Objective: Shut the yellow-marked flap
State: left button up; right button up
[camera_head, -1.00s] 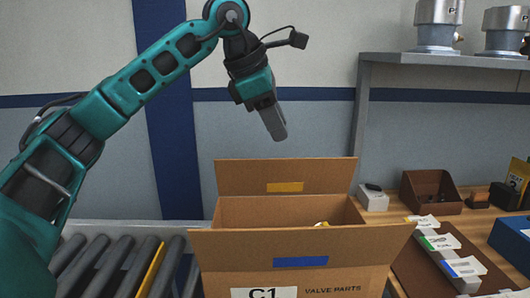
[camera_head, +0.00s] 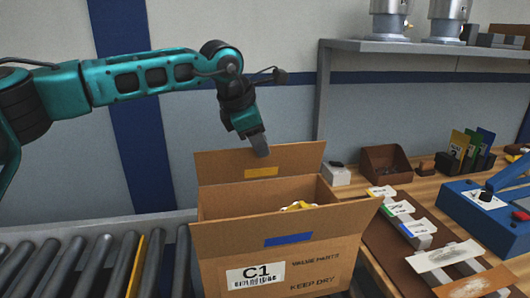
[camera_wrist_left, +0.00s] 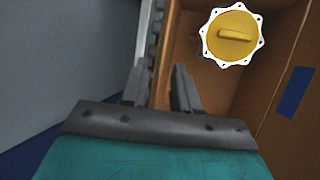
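The cardboard box C1 (camera_head: 335,250) stands with its top open. Its far flap, with the yellow mark (camera_head: 261,172), stands up and leans slightly back. The near flap with the blue mark (camera_head: 288,239) is folded outward. My left gripper (camera_head: 262,152) points down at the top edge of the yellow-marked flap, its tip overlapping that edge in the head view. In the left wrist view its two fingers (camera_wrist_left: 160,85) are apart, with brown cardboard showing between them; contact is unclear. A yellow part with a white scalloped rim (camera_wrist_left: 233,35) lies inside the box. My right gripper is out of view.
A roller conveyor (camera_head: 95,262) runs left of the box. On the wooden bench at right are a brown bin (camera_head: 385,165), a tray with labelled parts (camera_head: 408,228) and a blue fixture (camera_head: 480,215). A grey shelf (camera_head: 420,47) is above the bench.

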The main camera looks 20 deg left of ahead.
aim_at(262, 164)
pick_arm(q)
jog(key=shift+x, duration=2.25)
grip_shut()
